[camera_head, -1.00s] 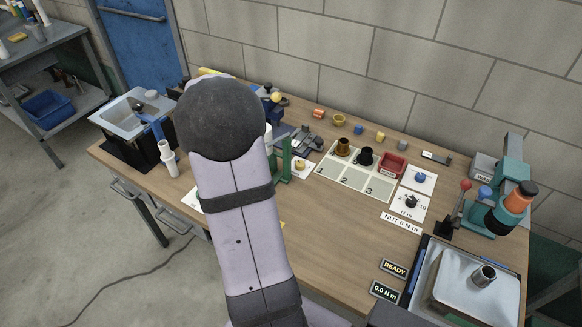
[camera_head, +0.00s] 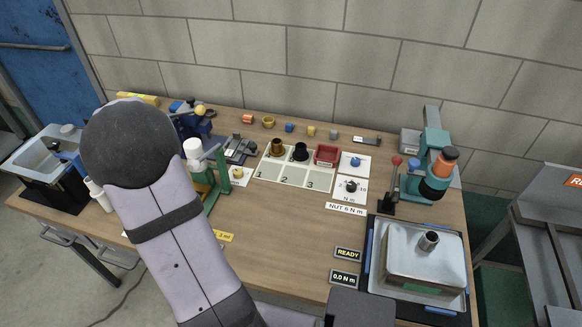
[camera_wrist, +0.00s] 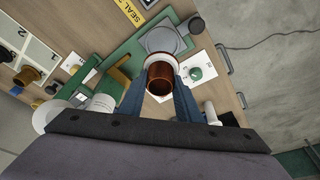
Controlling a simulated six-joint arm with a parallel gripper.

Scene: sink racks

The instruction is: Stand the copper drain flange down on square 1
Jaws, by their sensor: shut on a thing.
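In the wrist view my gripper (camera_wrist: 158,98) has its blue fingers shut on the copper drain flange (camera_wrist: 159,84), whose open round end faces the camera. In the head view my arm hides the gripper and the flange. Square 1 (camera_head: 267,167) is an empty front cell at the left end of the pale numbered mat, right of my arm. A brass-brown flange (camera_head: 277,147) and a black flange (camera_head: 300,152) stand in the back row.
A green press-like stand (camera_head: 213,185) is beside my arm, left of the mat. A sink (camera_head: 50,155) is at far left, a teal machine (camera_head: 432,165) at right. The bench front middle is clear.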

